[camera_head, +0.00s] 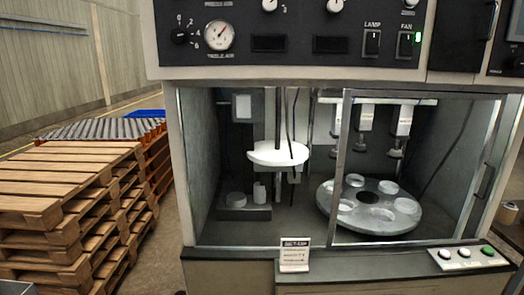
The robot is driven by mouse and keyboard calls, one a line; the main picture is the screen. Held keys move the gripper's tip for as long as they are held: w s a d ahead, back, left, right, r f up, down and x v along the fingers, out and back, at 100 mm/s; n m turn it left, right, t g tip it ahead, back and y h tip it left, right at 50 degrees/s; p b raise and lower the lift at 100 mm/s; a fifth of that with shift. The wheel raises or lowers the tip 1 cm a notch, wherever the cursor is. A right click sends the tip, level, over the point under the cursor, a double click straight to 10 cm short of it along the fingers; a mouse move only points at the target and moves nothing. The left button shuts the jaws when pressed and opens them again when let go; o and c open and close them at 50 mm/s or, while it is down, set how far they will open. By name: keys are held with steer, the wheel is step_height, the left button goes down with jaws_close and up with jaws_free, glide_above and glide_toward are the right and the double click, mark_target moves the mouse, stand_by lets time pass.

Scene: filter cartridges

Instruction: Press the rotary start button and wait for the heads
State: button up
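A white button panel (468,258) sits at the front right edge of the machine. It carries two whitish buttons, one at the left (445,254) and one in the middle (464,253), and a green button (488,250) at the right. Their labels are too small to read, so I cannot tell which is the rotary start. A round grey rotary table (372,221) with several round pockets, some holding pale discs, stands behind the framed glass door. White heads (404,121) hang above the table, apart from it. My gripper is not in view.
A white disc (278,153) hangs in the left bay above a dark block (244,212). A small sign (295,255) stands on the front ledge. The upper panel has a gauge (219,36) and switches. Stacked pallets (60,190) stand at left.

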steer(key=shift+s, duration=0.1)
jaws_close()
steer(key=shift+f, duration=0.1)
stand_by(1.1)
